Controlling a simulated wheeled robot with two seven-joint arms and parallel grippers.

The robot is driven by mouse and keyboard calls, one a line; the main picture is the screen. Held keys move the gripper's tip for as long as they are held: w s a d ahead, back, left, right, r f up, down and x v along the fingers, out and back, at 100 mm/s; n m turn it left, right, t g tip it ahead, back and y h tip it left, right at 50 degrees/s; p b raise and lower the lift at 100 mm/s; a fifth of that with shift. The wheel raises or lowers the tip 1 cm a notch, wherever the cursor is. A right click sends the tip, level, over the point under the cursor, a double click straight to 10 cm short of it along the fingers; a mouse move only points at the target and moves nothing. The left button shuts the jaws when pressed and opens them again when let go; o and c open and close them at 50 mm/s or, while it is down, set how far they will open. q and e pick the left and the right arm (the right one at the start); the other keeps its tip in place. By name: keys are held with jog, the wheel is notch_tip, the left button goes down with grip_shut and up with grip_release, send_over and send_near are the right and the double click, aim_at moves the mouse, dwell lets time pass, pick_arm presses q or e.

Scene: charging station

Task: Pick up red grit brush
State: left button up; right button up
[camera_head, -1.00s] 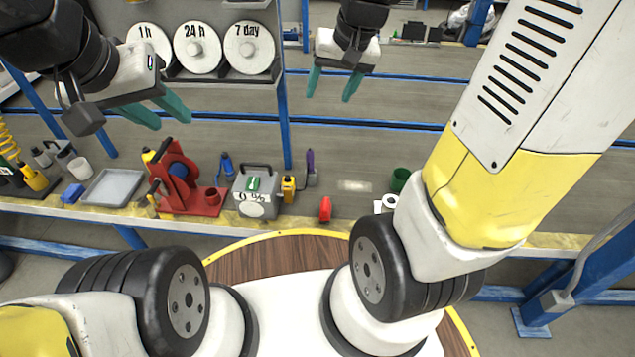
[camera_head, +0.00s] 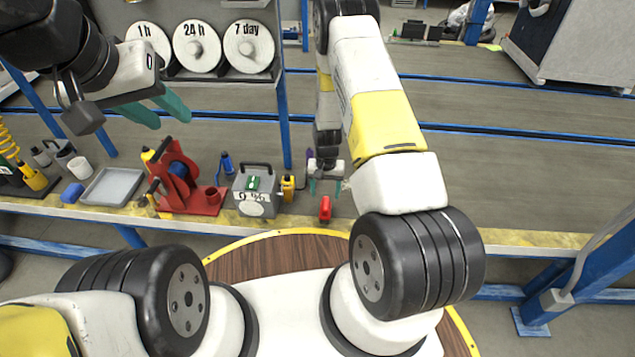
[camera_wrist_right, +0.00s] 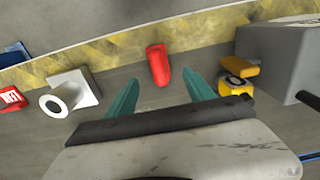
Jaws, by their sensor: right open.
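The red grit brush (camera_head: 325,208) is a small red block at the front edge of the bench in the head view. In the right wrist view the red brush (camera_wrist_right: 157,65) lies just beyond and between the fingertips, apart from them. My right gripper (camera_head: 326,188) is open, its green fingers pointing down just behind the brush. Its open fingers (camera_wrist_right: 160,92) also show empty in the right wrist view. My left gripper (camera_head: 160,110) is above the left part of the bench, with its green fingers apart and nothing between them.
A grey box (camera_head: 257,192) and a yellow item (camera_head: 288,188) stand left of the brush. A red stand (camera_head: 183,185) and grey tray (camera_head: 112,187) are farther left. In the wrist view, a white roll holder (camera_wrist_right: 70,93) lies left of the brush.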

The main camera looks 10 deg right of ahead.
aim_at(326, 203)
notch_tip(326, 203, down, 8)
jog(key=shift+d+f, duration=0.1)
jog(key=shift+f, duration=0.1)
dwell(0.3)
grip_shut()
